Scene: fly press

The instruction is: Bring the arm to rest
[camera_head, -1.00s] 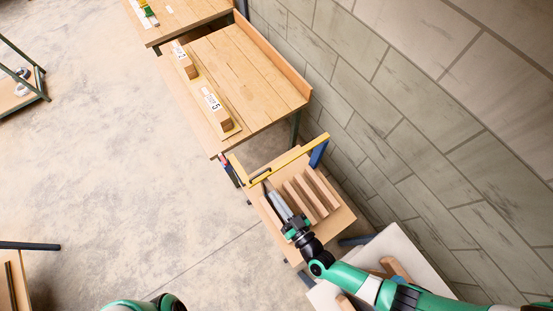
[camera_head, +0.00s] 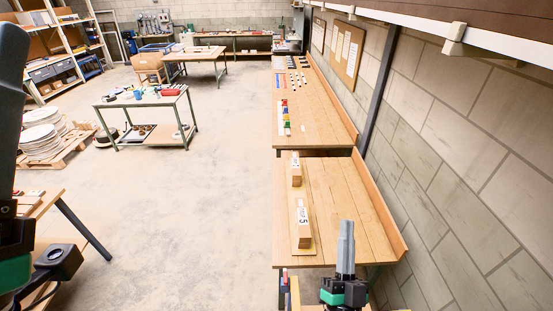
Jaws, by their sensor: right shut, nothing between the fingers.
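My right gripper (camera_head: 346,250) shows at the bottom right in the head view, with grey fingers pointing up and a green and black body. Its fingers are together with nothing between them. It stands in front of the near end of a wooden bench (camera_head: 345,205), apart from the blocks on it. Part of my left arm, dark with a green band, fills the left edge. The left gripper's fingertips cannot be made out.
Two wooden blocks, a far one (camera_head: 296,170) and a near one marked 5 (camera_head: 303,224), stand on the bench. A brick wall (camera_head: 450,190) runs along the right. A green-framed cart (camera_head: 150,118) stands left of centre. The floor (camera_head: 190,210) between is clear.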

